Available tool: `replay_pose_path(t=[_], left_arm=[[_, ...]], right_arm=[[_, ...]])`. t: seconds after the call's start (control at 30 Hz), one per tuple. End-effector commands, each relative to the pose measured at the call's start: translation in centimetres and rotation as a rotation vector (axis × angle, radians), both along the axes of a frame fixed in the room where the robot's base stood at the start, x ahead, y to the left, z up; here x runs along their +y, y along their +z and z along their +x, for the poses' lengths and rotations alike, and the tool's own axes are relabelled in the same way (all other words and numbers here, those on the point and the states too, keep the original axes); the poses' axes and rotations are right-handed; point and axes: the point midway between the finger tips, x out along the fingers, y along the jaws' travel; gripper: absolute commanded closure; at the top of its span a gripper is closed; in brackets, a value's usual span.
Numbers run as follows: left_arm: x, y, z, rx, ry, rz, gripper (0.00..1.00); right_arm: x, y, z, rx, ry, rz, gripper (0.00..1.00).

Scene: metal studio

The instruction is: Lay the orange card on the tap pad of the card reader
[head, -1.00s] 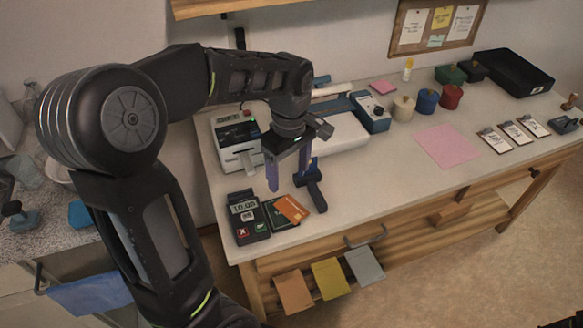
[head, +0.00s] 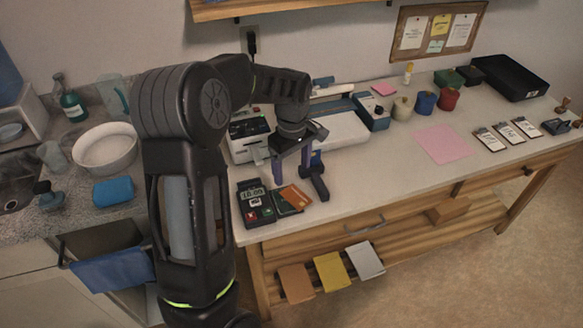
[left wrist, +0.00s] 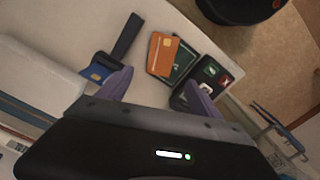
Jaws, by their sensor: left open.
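The orange card (head: 298,195) lies partly over the dark green tap pad (head: 283,206), with one side reaching past it. The card reader (head: 254,204), black with a lit display and red and green keys, stands left of the pad. In the left wrist view, the orange card (left wrist: 159,55) overlaps the pad (left wrist: 184,62) beside the reader (left wrist: 208,76). My left gripper (head: 291,170) is open and empty, with its purple fingers above and behind the card, apart from it. It also shows in the left wrist view (left wrist: 158,93). My right gripper is out of view.
A dark stand (head: 315,182) is just right of the card; a blue card (left wrist: 101,69) shows by it in the left wrist view. A white printer (head: 246,139) stands behind the reader. The bench front edge is close. A pink sheet (head: 441,144) lies farther right.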

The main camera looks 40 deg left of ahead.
Motion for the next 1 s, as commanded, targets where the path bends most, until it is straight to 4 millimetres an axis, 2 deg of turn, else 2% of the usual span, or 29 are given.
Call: replay_pose_path(t=[0.17, 0.6, 1.0], left_arm=[[0.0, -1.4, -0.1, 0.003, 0.000, 0.000, 0.25], [0.0, -7.0, -0.1, 0.003, 0.002, 0.000, 0.25], [0.0, -7.6, 0.0, 0.001, 0.001, 0.000, 0.27]], right_arm=[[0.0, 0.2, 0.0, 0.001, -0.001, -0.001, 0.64], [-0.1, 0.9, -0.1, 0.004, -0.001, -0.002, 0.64], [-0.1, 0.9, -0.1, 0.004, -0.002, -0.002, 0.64]])
